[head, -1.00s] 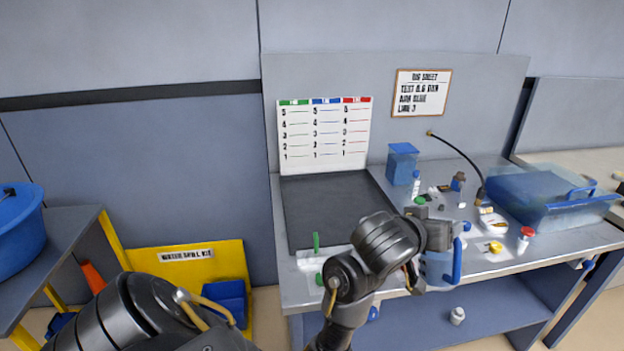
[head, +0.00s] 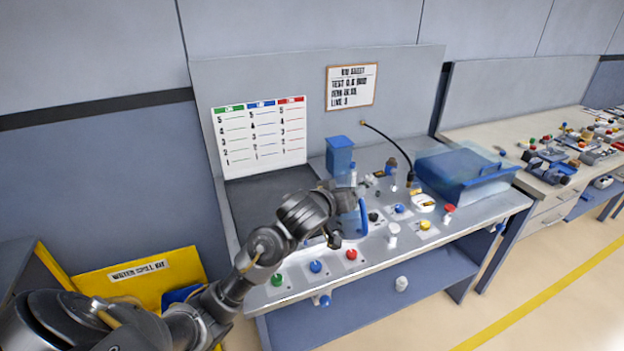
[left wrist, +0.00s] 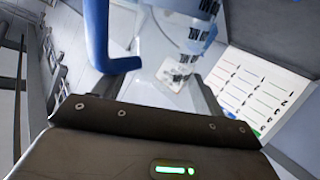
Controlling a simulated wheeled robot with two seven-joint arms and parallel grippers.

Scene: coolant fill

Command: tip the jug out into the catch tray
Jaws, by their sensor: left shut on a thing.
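The jug (head: 352,222) is clear with a blue handle on its right side. My left gripper (head: 346,196) is shut on the jug and holds it roughly upright over the workbench. My right gripper is out of view.
The workbench (head: 300,284) has coloured knobs along its front. A blue container (head: 340,156), small bottles and a black hose (head: 392,142) are behind the jug. Several small items lie between jug and tray. A yellow spill-kit bin (head: 125,275) stands at left.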

